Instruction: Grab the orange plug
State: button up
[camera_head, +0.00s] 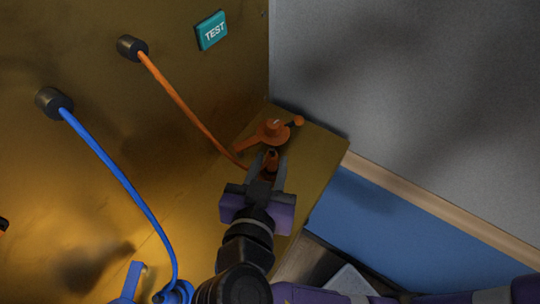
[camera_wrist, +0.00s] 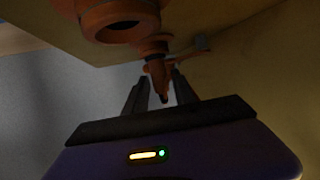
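The orange plug (camera_head: 271,157) is at the lower side of an orange holder (camera_head: 272,132) on the gold panel. In the wrist view the plug (camera_wrist: 157,75) points down between my fingers, and the holder's ring (camera_wrist: 120,25) is above it to the left. My gripper (camera_head: 268,168) is open around the plug. In the wrist view my gripper (camera_wrist: 160,90) shows a gap on either side of the plug's tip. An orange cable (camera_head: 180,100) runs from a black socket (camera_head: 131,48) down to the plug area; its end is partly hidden by my gripper.
A blue cable (camera_head: 125,185) hangs from another black socket (camera_head: 54,103) to a blue holder (camera_head: 175,292) at the lower left. A teal TEST sign (camera_head: 211,31) is on the panel. A grey wall (camera_head: 400,90) and blue surface (camera_head: 390,225) lie to the right.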

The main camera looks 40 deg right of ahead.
jog(key=p+x, duration=0.1)
jog(key=x, duration=0.4)
jog(key=shift+w+d, duration=0.1)
grip_shut()
